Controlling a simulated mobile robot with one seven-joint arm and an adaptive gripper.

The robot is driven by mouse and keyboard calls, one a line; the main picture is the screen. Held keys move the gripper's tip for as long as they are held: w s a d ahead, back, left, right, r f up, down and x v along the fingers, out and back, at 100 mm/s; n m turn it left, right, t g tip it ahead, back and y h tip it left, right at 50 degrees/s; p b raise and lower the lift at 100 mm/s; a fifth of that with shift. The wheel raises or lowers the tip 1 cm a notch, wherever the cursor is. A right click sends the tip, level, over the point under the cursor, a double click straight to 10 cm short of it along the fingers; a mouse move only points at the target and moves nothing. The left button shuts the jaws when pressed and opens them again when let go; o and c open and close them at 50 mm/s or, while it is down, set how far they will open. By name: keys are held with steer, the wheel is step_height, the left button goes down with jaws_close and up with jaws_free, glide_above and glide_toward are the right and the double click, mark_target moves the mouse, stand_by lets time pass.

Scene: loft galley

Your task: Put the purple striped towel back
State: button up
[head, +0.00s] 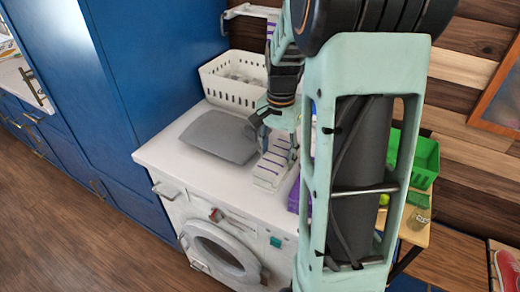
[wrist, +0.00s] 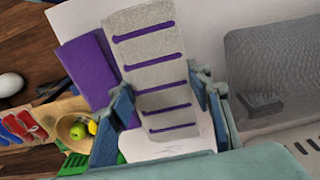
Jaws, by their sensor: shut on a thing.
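The towel, pale grey with purple stripes (wrist: 150,62), runs up the middle of the wrist view between the two fingers of my gripper (wrist: 163,98). In the head view the striped towel (head: 270,172) is at the right part of the white washing machine top, under my gripper (head: 279,140). My gripper is shut on the towel. I cannot tell whether the towel's far end touches the top. A white wall rail (head: 246,11) shows at the back, partly hidden by my arm.
A purple item (wrist: 88,68) lies beside the towel. A green crate (head: 424,158) is at the right. The washing machine top's front left (head: 165,155) is clear.

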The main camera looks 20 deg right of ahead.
mark_target(273, 153)
steer(key=shift+w+a+f, duration=0.15)
steer(key=shift+w+f, duration=0.25)
steer(key=shift+f, duration=0.1)
steer(key=shift+w+a+f, duration=0.1)
steer(key=shift+w+f, duration=0.05)
steer(key=shift+f, duration=0.8)
steer(key=shift+w+a+f, duration=0.1)
steer(key=shift+w+f, duration=0.05)
steer(key=shift+f, duration=0.8)
steer(key=shift+f, duration=0.15)
steer(key=o, duration=1)
step_height(273, 153, up, 12)
steer(key=shift+r, duration=0.15)
